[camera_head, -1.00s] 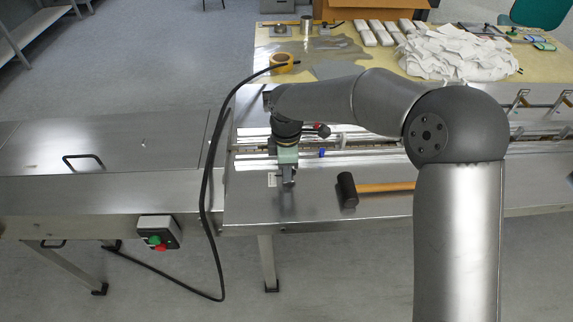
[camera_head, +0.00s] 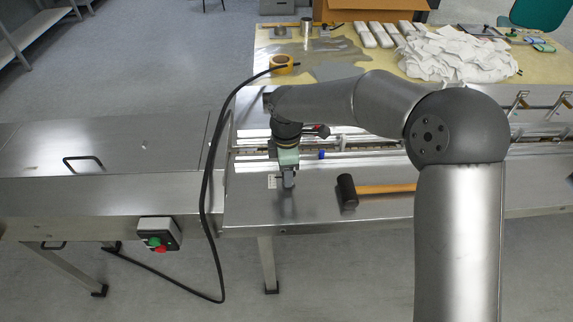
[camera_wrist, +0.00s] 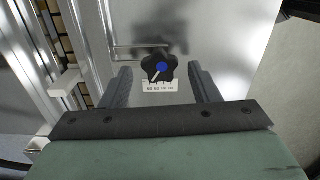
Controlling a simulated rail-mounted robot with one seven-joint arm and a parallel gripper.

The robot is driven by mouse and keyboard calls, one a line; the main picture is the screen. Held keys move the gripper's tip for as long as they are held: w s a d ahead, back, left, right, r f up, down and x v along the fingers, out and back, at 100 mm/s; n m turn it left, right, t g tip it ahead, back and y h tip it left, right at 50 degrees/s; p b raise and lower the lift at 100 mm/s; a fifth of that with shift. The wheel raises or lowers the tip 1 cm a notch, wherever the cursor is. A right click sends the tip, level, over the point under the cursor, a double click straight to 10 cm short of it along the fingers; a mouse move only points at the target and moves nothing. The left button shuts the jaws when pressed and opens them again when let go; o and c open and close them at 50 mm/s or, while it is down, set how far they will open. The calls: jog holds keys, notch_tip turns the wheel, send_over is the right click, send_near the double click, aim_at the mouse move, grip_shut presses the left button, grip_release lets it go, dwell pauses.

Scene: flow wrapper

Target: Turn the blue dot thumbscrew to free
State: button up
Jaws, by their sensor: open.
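The thumbscrew (camera_wrist: 158,69) is a black lobed knob with a blue dot and a pale pointer line on its top. It sits on the metal surface in the wrist view, above a small white scale label (camera_wrist: 160,86). My gripper (camera_wrist: 161,78) is open, with one dark finger on each side of the knob and a gap on both sides. I cannot tell how far the fingertips are above the knob. In the head view my gripper (camera_head: 288,183) points down over the front of the machine bed, and the thumbscrew is hidden there.
A black mallet with a wooden handle (camera_head: 385,188) lies right of my gripper. Rails (camera_head: 350,152) run behind it. A black cable (camera_head: 205,185) loops at the left, near a red and green button box (camera_head: 158,235). A littered bench (camera_head: 335,62) stands behind.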

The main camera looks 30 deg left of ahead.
notch_tip(320, 180, up, 18)
jog(key=shift+f+b, duration=0.25)
jog(key=shift+b, duration=0.2)
dwell(0.4)
jog(key=d+f+m+h, duration=0.15)
jog(key=d+m, duration=1.05)
jog(key=d, duration=1.5)
jog(key=s+d+f+m, duration=0.3)
jog(key=s+d+m, duration=0.3)
jog(key=d, duration=0.3)
jog(key=s+d+f+m+y, duration=0.1)
jog(key=s+d+f+m, duration=0.3)
jog(key=s+d+m, duration=0.3)
jog(key=shift+s+d+f+m, duration=0.15)
jog(key=shift+s+d+m, duration=0.2)
jog(key=shift+d, duration=0.5)
